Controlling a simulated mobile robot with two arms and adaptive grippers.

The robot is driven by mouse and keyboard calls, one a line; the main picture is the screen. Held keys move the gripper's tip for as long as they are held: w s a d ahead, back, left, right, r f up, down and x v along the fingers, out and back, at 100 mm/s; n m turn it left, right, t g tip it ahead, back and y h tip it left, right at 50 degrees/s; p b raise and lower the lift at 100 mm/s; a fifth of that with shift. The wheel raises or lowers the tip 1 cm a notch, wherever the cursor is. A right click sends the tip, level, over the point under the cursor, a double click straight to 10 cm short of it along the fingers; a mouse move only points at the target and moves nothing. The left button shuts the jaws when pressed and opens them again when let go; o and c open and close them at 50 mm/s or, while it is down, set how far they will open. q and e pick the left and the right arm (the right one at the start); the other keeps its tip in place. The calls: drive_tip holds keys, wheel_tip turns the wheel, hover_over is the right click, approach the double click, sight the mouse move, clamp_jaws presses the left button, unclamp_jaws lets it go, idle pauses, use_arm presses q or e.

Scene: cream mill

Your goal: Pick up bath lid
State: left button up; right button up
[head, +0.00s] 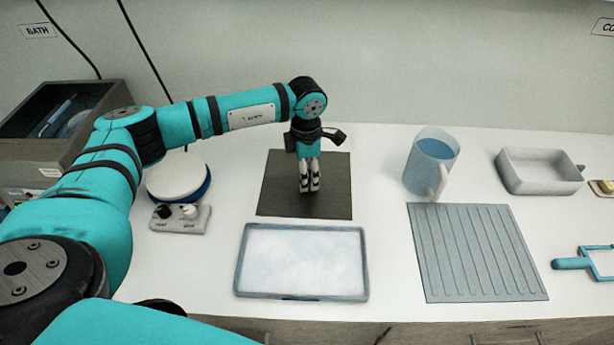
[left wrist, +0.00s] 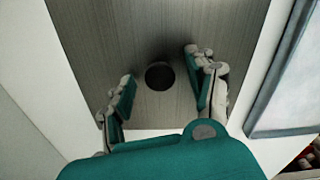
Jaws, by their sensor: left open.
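A dark grey, brushed square plate, which looks like the bath lid (head: 275,200), lies flat on the white counter, behind the white tray. In the left wrist view the lid (left wrist: 150,30) fills the middle, with a dark round knob (left wrist: 159,76) on it. My left gripper (head: 309,188) points down over the lid. In the left wrist view its open fingers (left wrist: 162,82) stand on either side of the knob, apart from it. The gripper hides the knob in the head view. My right gripper is not in view.
The open grey bath (head: 45,150) stands at the left, under its sign. A round white-and-blue device (head: 178,178) with knobs is left of the lid. The white tray (head: 300,296), blue jug (head: 425,165), ribbed mat (head: 475,250) and grey pan (head: 540,180) surround it.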

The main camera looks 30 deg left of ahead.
use_arm(q)
drive_tip(key=shift+f, duration=0.2)
clamp_jaws()
drive_tip(key=shift+r, duration=0.15)
